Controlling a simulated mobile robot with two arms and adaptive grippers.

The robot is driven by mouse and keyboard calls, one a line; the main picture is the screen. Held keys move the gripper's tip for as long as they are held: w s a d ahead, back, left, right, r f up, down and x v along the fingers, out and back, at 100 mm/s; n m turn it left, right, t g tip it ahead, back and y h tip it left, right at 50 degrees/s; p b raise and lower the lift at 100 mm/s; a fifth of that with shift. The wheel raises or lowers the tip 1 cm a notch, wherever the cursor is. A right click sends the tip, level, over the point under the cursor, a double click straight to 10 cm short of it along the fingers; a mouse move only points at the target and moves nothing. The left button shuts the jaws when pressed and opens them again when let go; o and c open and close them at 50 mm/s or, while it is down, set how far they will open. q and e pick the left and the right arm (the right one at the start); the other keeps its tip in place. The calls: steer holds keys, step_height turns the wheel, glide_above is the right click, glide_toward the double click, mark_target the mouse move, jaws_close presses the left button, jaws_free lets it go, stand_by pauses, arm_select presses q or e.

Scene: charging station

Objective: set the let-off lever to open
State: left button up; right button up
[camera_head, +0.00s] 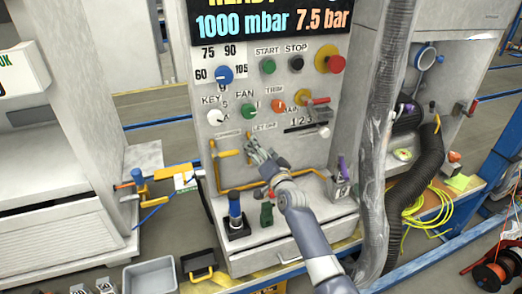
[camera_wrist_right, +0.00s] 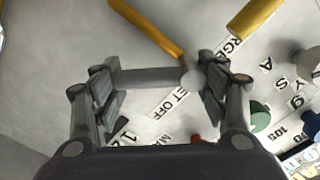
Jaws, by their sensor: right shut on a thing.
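The let-off lever is a yellow bar (camera_head: 248,153) beside my right gripper, below the "LET OFF" label (camera_head: 265,127) on the grey panel. In the right wrist view its yellow arm (camera_wrist_right: 148,27) slants down to a grey round end and a grey crossbar (camera_wrist_right: 150,77) that spans between the fingers. My right gripper (camera_head: 262,154) is at the panel, with its fingers (camera_wrist_right: 160,76) shut on the grey part of the lever. The fingers hide part of the lever in the head view. My left gripper is not in view.
A second yellow lever (camera_head: 227,153) stands close to the left, under the charge label. Knobs and buttons, including a green fan knob (camera_head: 249,110), sit above. A blue-topped part (camera_head: 235,208) stands on the ledge below. A ribbed grey hose (camera_head: 385,140) hangs to the right.

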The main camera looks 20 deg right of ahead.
steer(key=m, duration=0.4)
steer(key=shift+a+f+m, duration=0.3)
steer(key=shift+a+f, duration=0.1)
steer(key=shift+a+f+m, duration=0.1)
steer(key=shift+a+m, duration=0.15)
steer(key=shift+m, duration=0.75)
steer(key=shift+a+f+m, duration=0.1)
steer(key=shift+a+m, duration=0.1)
steer(key=shift+m, duration=0.8)
steer(key=o, duration=1.5)
steer(key=shift+o, duration=0.2)
steer(key=shift+s+f, duration=0.1)
steer(key=s, duration=1.1)
steer(key=shift+s+d, duration=0.15)
steer(key=shift+s, duration=0.25)
